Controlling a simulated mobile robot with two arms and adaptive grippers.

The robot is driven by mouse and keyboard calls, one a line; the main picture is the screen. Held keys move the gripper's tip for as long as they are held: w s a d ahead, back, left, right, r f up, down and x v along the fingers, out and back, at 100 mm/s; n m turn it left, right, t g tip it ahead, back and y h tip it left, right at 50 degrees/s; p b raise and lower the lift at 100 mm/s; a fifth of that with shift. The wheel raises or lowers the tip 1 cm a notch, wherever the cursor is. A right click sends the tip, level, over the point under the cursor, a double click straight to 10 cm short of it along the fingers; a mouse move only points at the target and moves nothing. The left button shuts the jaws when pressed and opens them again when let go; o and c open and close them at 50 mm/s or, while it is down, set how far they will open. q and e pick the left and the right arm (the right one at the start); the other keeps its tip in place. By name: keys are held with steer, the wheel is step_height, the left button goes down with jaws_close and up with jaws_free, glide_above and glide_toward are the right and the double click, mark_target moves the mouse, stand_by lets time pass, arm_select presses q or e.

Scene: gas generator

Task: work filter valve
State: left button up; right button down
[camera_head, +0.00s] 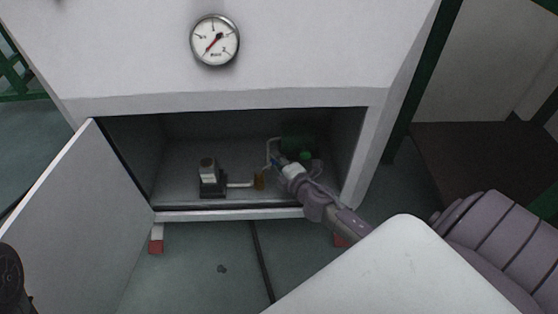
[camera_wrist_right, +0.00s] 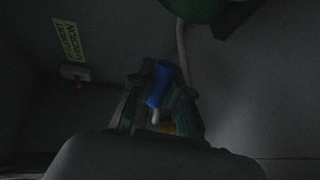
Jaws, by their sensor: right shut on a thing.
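The filter valve shows as a blue handle (camera_wrist_right: 160,84) between the fingers of my right gripper (camera_wrist_right: 157,100) in the right wrist view. In the head view, a small blue bit (camera_head: 275,161) of it shows at the fingertips, inside the open cabinet. My right gripper (camera_head: 281,168) reaches in from the lower right and is shut on the handle. The gripper and the dim light hide the valve's body. My left gripper is not in view.
The cabinet (camera_head: 240,214) has its door (camera_head: 85,225) swung open to the left. Inside are a dark pump-like unit (camera_head: 211,182), a thin pipe (camera_head: 240,184) and a green tank (camera_head: 297,138). A pressure gauge (camera_head: 214,40) sits above. A yellow label (camera_wrist_right: 69,38) is on the inner wall.

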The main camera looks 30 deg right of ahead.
steer(key=shift+w+n+y, duration=0.3)
steer(key=shift+n+y, duration=0.2)
steer(key=shift+y, duration=0.2)
steer(key=shift+w+n+y, duration=0.25)
steer(key=shift+n+y, duration=0.25)
steer(key=shift+y, duration=0.2)
steer(key=shift+a, duration=0.1)
steer(key=c, duration=1.1)
jaws_free()
steer(key=v, duration=0.7)
steer(key=shift+s, duration=0.25)
